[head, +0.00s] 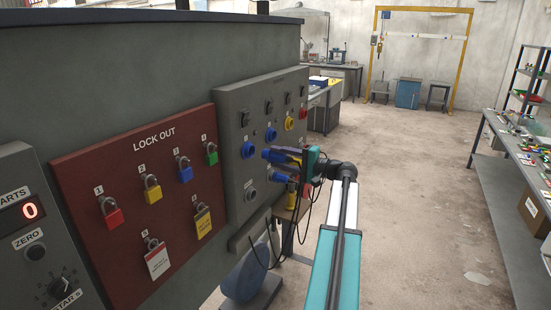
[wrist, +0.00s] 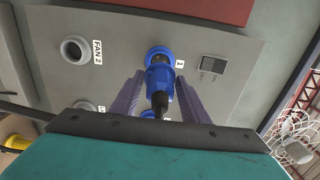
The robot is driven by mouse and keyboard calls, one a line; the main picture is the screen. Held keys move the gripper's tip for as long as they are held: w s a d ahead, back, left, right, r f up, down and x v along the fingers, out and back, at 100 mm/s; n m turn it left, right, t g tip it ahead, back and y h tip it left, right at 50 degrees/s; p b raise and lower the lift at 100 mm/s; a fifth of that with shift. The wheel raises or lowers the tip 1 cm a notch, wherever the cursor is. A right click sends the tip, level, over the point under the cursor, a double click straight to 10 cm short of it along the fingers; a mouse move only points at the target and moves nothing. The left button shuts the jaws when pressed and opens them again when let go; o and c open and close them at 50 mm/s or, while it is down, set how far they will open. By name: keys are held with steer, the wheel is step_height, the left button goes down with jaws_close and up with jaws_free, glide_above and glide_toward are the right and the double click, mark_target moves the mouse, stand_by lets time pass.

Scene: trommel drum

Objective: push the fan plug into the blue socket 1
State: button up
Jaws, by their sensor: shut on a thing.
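The blue socket 1 (head: 248,149) is a blue round fitting on the grey panel. In the wrist view the blue socket (wrist: 157,52) sits beside a small label that appears to read 1. My gripper (head: 286,156) is shut on the blue fan plug (head: 268,154), in front of the panel. In the wrist view my gripper fingers (wrist: 160,97) flank the dark rear of the plug (wrist: 163,72), whose blue front overlaps the socket's outline. In the head view the plug points at the socket with a slight gap; full contact cannot be told.
The grey panel (head: 233,190) also carries another blue socket (head: 270,134), a yellow one (head: 289,123) and a red one (head: 303,113). A grey FAN 2 fitting (wrist: 75,50) is left in the wrist view.

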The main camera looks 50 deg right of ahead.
mark_target(292, 161)
steer(key=shift+w, duration=0.1)
steer(key=shift+p+x, duration=0.5)
steer(key=shift+x, duration=2.45)
steer(key=shift+a+b, duration=0.15)
steer(key=shift+b, duration=0.7)
stand_by(0.7)
steer(key=shift+w+a, duration=0.1)
steer(key=shift+w, duration=0.2)
stand_by(0.7)
steer(key=o, duration=1.5)
steer(key=shift+c, duration=0.2)
steer(key=shift+s+f, duration=0.1)
steer(key=b+v, duration=0.4)
steer(key=v, duration=0.9)
steer(key=shift+s, duration=0.25)
